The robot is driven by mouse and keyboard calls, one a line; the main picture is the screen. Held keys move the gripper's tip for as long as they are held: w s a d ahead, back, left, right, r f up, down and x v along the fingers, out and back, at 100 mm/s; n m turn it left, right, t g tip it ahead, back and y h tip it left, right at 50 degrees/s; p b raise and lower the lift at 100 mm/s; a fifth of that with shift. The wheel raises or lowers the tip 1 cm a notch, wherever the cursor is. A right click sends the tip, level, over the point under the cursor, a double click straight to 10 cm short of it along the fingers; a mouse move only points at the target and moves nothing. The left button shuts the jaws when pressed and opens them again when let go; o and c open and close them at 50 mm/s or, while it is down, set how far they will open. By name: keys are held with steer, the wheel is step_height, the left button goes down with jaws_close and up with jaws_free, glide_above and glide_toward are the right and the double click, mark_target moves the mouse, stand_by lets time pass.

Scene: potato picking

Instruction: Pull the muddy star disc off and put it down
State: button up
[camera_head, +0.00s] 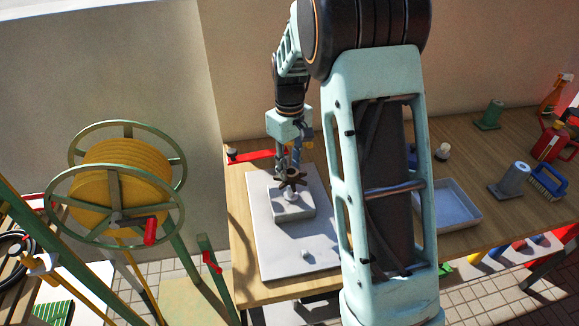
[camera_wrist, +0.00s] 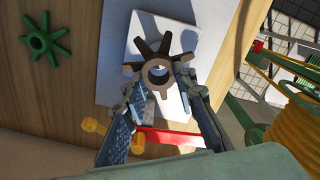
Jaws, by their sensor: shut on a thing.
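The muddy star disc (camera_head: 293,179) is a brown toothed wheel with a central hub, just above a pale post on a square block (camera_head: 293,207). My gripper (camera_head: 290,172) points down from above and is shut on the disc. In the wrist view the brown disc (camera_wrist: 161,48) sits at the fingertips of my gripper (camera_wrist: 160,88), teeth spread outward and hub hole facing the camera. Part of its near side is hidden by the fingers. I cannot tell whether the hub still touches the post.
The block stands on a pale board (camera_head: 275,255) on the wooden table (camera_head: 240,205). A green star disc (camera_wrist: 42,43) lies on bare wood. A red bar (camera_head: 252,155) lies behind. A grey tray (camera_head: 450,203), grey cylinder (camera_head: 512,178) and blue brush (camera_head: 548,182) are right; a yellow reel (camera_head: 125,180) stands left.

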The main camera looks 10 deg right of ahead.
steer(key=shift+r, duration=0.1)
stand_by(0.4)
steer(key=shift+r+p, duration=1)
steer(key=shift+r, duration=0.5)
steer(key=shift+r, duration=1.45)
steer(key=shift+r, duration=0.1)
steer(key=shift+r, duration=1.4)
